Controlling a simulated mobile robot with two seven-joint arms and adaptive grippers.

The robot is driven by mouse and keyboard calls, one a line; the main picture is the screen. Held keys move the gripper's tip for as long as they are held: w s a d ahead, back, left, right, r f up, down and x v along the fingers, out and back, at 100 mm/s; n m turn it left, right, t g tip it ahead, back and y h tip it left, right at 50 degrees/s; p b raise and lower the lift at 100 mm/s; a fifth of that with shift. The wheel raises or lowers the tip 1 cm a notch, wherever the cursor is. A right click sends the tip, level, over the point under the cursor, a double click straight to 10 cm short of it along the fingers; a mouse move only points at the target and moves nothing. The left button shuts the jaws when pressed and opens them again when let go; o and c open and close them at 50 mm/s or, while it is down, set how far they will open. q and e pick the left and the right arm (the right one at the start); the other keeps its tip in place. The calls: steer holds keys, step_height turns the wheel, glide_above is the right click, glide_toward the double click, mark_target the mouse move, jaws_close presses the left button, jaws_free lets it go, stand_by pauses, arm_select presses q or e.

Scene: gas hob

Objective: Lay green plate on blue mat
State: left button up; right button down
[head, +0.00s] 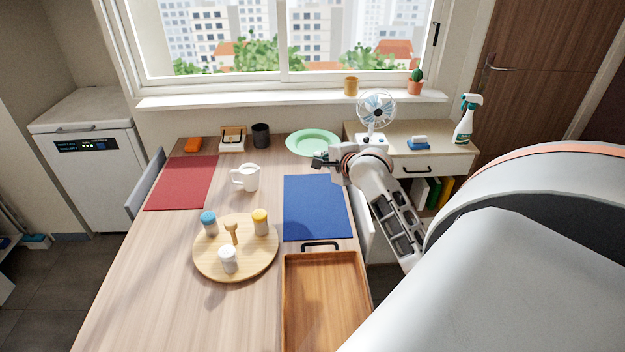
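The green plate (306,142) lies at the back right of the wooden table, near the window wall. The blue mat (316,208) lies flat and bare on the right side of the table, in front of the plate. My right gripper (320,162) is between the plate and the far edge of the mat, close to the plate's front rim. Its dark fingers are small here, and I cannot tell whether they are open or touch the plate. My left gripper is out of view.
A wooden tray (324,300) with a black handle lies in front of the mat. A round board (262,262) with several shakers, a white mug (247,178) and a red mat (182,184) are to the left. A fan (376,110) stands on the right-hand cabinet.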

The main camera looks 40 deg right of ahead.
mark_target(320, 212)
step_height(320, 212, down, 20)
steer(key=shift+r, duration=0.15)
stand_by(0.4)
steer(key=c, duration=2.6)
jaws_free()
steer(key=shift+o, duration=0.2)
steer(key=shift+s, duration=0.1)
steer(key=v, duration=1.2)
